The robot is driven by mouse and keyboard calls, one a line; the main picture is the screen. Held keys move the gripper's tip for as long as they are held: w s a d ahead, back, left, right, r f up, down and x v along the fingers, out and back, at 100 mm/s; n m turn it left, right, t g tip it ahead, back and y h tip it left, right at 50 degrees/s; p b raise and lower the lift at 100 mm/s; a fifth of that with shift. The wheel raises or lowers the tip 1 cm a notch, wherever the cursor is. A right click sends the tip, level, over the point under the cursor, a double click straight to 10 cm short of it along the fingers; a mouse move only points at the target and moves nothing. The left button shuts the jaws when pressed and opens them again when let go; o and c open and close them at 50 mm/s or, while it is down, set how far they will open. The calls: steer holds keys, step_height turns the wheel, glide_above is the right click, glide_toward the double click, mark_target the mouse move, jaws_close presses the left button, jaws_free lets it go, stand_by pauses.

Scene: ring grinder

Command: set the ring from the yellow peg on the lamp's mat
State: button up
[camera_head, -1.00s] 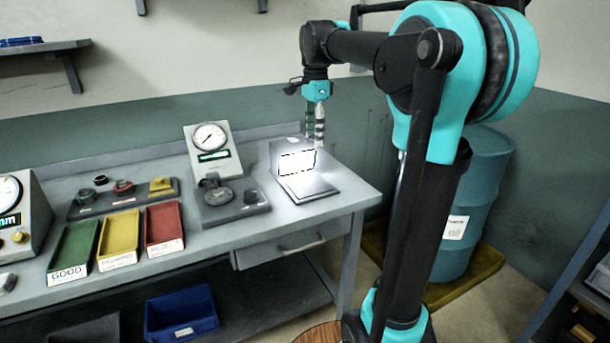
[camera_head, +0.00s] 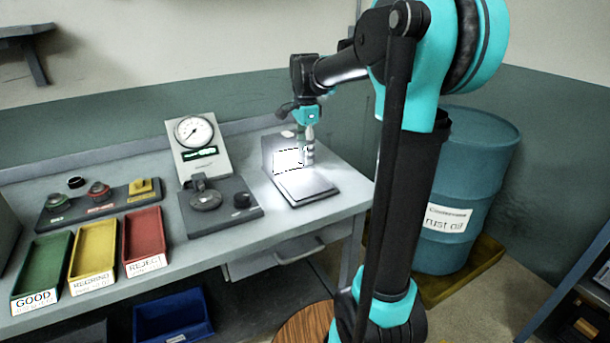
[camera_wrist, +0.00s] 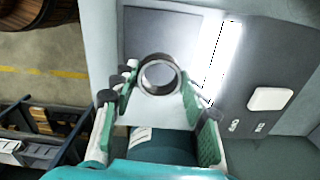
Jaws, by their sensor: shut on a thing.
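A metal ring (camera_wrist: 160,75) is held between the fingertips of my gripper (camera_wrist: 158,84) in the wrist view, with its hole facing the camera. In the head view my gripper (camera_head: 309,158) points down over the lamp's mat, near the lit face of the lamp (camera_head: 286,158). The dark flat mat (camera_head: 306,188) lies in front of the lamp. In the wrist view the mat (camera_wrist: 150,28) shows behind the ring, with the lamp's bright strip (camera_wrist: 221,65) to its right. The yellow peg (camera_head: 142,187) stands on the rack with no ring visible on it.
A dial gauge (camera_head: 195,133) and its dark base (camera_head: 222,218) stand left of the lamp. Green (camera_head: 40,268), yellow (camera_head: 93,252) and red (camera_head: 145,237) trays line the bench front. A blue-green drum (camera_head: 462,180) stands on the floor to the right.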

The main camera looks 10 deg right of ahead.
mark_target(305, 184)
step_height(305, 184, down, 8)
steer(key=shift+f, duration=0.15)
stand_by(0.3)
steer(key=shift+f, duration=0.1)
steer(key=o, duration=1.2)
step_height(305, 184, up, 12)
steer(key=shift+r, duration=0.15)
steer(key=shift+s, duration=0.1)
